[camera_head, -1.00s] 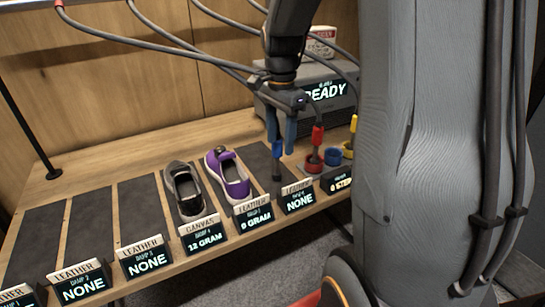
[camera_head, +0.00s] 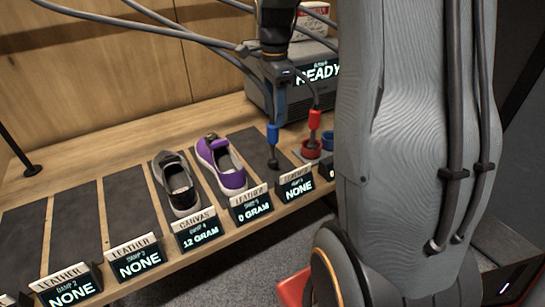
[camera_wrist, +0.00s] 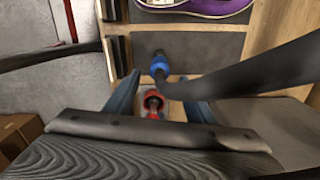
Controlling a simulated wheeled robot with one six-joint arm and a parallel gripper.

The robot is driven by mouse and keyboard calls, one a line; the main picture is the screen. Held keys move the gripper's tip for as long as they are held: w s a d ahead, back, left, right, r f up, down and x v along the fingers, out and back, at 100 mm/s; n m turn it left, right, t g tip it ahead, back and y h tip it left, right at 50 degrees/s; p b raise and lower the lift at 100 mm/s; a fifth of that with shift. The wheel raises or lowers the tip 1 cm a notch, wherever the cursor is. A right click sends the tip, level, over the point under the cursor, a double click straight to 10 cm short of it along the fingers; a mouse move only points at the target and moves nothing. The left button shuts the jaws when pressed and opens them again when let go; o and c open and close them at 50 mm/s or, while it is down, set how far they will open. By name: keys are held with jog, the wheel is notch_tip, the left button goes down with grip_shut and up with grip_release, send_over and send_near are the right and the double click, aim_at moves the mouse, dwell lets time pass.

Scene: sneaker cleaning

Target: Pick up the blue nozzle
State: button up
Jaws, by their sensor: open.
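The blue nozzle (camera_head: 272,133) points tip down over the dark pad beside the purple shoe. A dark hose runs up from it. In the wrist view the blue nozzle (camera_wrist: 159,65) shows ahead of and between my fingers. My gripper (camera_head: 281,104) is open and empty, just above the nozzle in the head view. In the wrist view my gripper (camera_wrist: 160,103) has its fingers on both sides of the red nozzle (camera_wrist: 153,101) in the picture. I cannot tell its depth to either nozzle. In the head view one finger is partly hidden.
The red nozzle (camera_head: 314,119) stands in a red ring (camera_head: 311,149), close to the right. A blue ring (camera_head: 327,140) is partly hidden by my arm. A purple shoe (camera_head: 232,178) and a dark shoe (camera_head: 183,195) lie left. A grey machine (camera_head: 296,96) stands behind.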

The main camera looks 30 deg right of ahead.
aim_at(272, 123)
jog(key=shift+a+f+p, duration=0.15)
jog(key=shift+f+p, duration=0.5)
jog(key=shift+f, duration=1.2)
jog(key=shift+a+f+p, duration=0.1)
jog(key=shift+f+p, duration=0.55)
jog(key=shift+f, duration=1.2)
grip_shut()
